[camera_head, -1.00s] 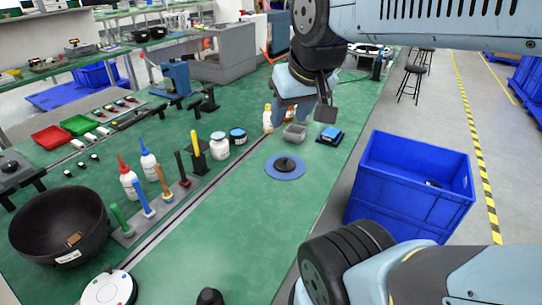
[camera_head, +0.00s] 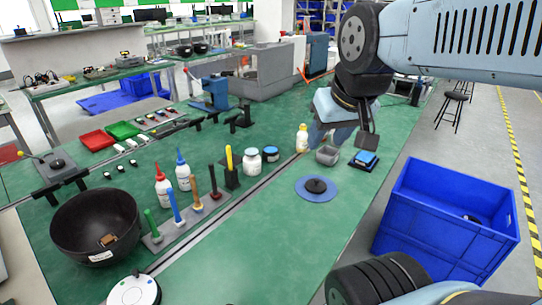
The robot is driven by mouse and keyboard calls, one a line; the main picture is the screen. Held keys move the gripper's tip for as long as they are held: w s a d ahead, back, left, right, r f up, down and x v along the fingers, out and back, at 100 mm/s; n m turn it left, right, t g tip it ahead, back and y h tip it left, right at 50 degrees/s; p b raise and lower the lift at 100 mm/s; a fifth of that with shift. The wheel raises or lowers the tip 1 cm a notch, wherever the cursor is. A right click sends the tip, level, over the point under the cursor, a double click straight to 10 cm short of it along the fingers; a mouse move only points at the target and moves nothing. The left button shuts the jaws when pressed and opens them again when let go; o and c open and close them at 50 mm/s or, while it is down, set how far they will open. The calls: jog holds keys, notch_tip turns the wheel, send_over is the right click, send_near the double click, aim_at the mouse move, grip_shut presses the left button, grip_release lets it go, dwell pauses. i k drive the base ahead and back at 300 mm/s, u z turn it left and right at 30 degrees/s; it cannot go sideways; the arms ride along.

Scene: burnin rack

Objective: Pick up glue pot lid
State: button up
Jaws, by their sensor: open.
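No part is plainly marked as the glue pot lid. A flat blue disc with a black knob-like piece (camera_head: 317,186) lies on the green bench, right of its middle. A short jar with a blue top (camera_head: 270,155) and a white jar with a white top (camera_head: 252,161) stand to its upper left; either could be the pot. My gripper (camera_head: 345,138) is beyond the disc, above the bench and pointing down, open with nothing seen in it. Its fingers are partly hidden by the wrist.
A black bowl (camera_head: 95,222), glue bottles and a tool rack (camera_head: 185,222) are at left. A blue crate (camera_head: 440,225) stands off the bench at right.

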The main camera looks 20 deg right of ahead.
aim_at(316, 185)
jog(key=u, duration=0.05)
jog(key=k, duration=0.5)
jog(key=u, duration=1.1)
jog(key=k, duration=0.75)
jog(key=z, duration=1.2)
jog(key=i, duration=1)
jog(key=u, duration=0.05)
